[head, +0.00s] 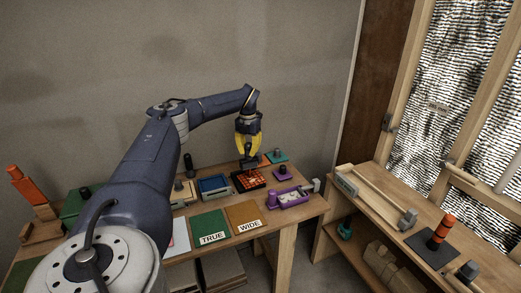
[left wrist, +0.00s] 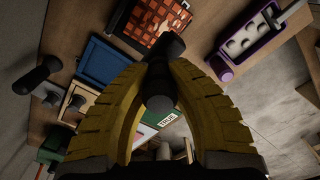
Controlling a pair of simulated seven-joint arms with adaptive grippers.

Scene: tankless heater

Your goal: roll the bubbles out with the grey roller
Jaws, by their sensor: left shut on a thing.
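My left gripper (head: 248,153), with yellow fingers, points down over the back of the workbench. It also shows in the left wrist view (left wrist: 160,72), shut on a dark grey tool, which looks like the grey roller (left wrist: 160,92). In the head view the roller (head: 249,163) is a small dark shape below the fingertips. It is over an orange-patterned sheet in a black tray (head: 250,181); the sheet also shows in the left wrist view (left wrist: 158,20). I cannot tell whether roller and sheet touch. Bubbles are too small to make out. My right gripper is out of view.
A blue tray (head: 214,187) lies left of the black one. A purple tray (head: 290,198) with pale lumps lies to its right. Green TRUE (head: 209,227) and brown WIDE (head: 245,217) panels lie in front. A side bench (head: 378,205) stands right, across a gap.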

